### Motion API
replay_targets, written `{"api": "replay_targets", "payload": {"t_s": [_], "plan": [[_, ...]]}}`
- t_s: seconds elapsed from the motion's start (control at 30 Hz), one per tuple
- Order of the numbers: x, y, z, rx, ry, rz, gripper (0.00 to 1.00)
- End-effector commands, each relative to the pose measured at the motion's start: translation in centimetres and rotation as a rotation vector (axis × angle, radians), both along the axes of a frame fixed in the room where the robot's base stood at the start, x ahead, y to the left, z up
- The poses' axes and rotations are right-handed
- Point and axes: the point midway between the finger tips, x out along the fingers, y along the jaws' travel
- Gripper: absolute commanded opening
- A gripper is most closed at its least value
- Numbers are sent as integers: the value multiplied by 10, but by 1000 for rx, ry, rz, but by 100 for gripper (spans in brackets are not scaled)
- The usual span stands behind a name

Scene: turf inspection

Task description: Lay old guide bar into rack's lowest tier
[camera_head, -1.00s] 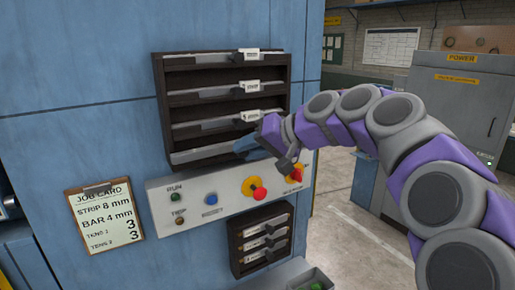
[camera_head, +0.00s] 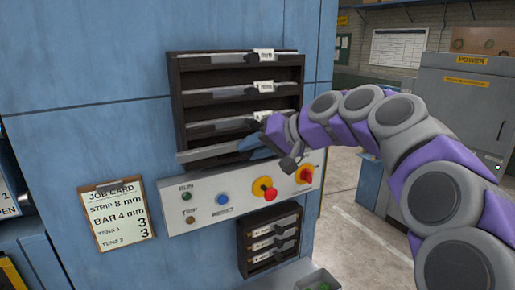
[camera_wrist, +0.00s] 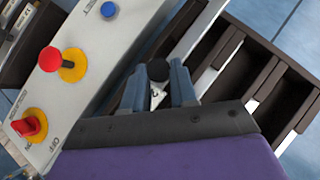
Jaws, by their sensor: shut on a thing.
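The dark rack (camera_head: 179,95) hangs on the blue cabinet, with bars across its upper tiers. My gripper (camera_head: 262,143) is at the right part of its lowest tier, shut on a grey guide bar (camera_head: 205,154). The bar runs left across the front of the lowest tier, its left end near the rack's left edge. Whether it rests on the tier I cannot tell. In the wrist view, the fingers (camera_wrist: 167,88) close around a dark round knob and a white tag, while the rack's compartments (camera_wrist: 282,92) lie to the right. My gripper hides the lowest tier's right end.
Just below the rack is a control panel (camera_head: 178,217) with a red knob (camera_head: 265,188), a red switch (camera_head: 305,175) and a blue button (camera_head: 222,199). A smaller rack (camera_head: 243,262) sits lower. A job card (camera_head: 117,216) hangs left. A grey power cabinet (camera_head: 460,110) stands right.

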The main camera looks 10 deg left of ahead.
Motion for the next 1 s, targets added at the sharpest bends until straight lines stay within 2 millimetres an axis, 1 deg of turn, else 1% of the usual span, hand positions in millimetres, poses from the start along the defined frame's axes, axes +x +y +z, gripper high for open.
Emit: {"api": "replay_targets", "payload": {"t_s": [0.57,1.0], "plan": [[16,9,1,6,0,-5,0],[29,23,-1,1,0,-7,0]]}}
